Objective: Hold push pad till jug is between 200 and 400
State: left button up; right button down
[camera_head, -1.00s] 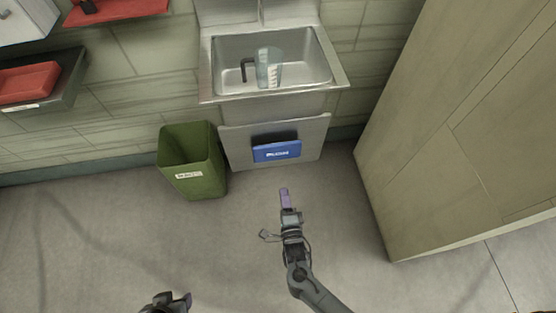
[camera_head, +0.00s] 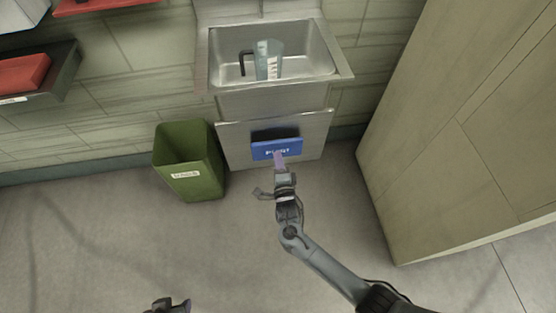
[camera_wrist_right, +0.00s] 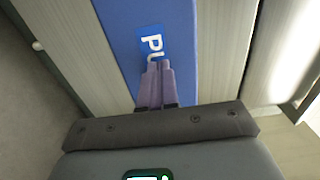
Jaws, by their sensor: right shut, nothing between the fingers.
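The blue push pad (camera_head: 288,147) is on the front panel below the sink. It also fills the upper middle of the right wrist view (camera_wrist_right: 120,30), with part of its white lettering showing. My right gripper (camera_head: 279,156) is shut and empty, its purple fingertips (camera_wrist_right: 158,68) over the pad's lettering. I cannot tell whether they touch the pad. The clear jug (camera_head: 269,62) with a dark handle and white scale marks stands upright in the sink basin. The scale is too small to read and I cannot make out a water level. My left gripper (camera_head: 170,305) shows only partly at the bottom edge; its jaws are unclear.
The steel sink (camera_head: 205,75) is fixed to the tiled wall. A green waste bin (camera_head: 195,184) stands on the floor left of the pad. A tall beige cabinet (camera_head: 450,130) is at the right. Red trays (camera_head: 25,72) are on the left wall. The floor in front is clear.

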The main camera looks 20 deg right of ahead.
aim_at(277, 149)
jog(key=shift+w, duration=0.3)
jog(key=shift+b+x, duration=0.75)
jog(key=shift+x, duration=0.25)
jog(key=shift+d+f, duration=0.15)
dwell(0.9)
dwell(0.8)
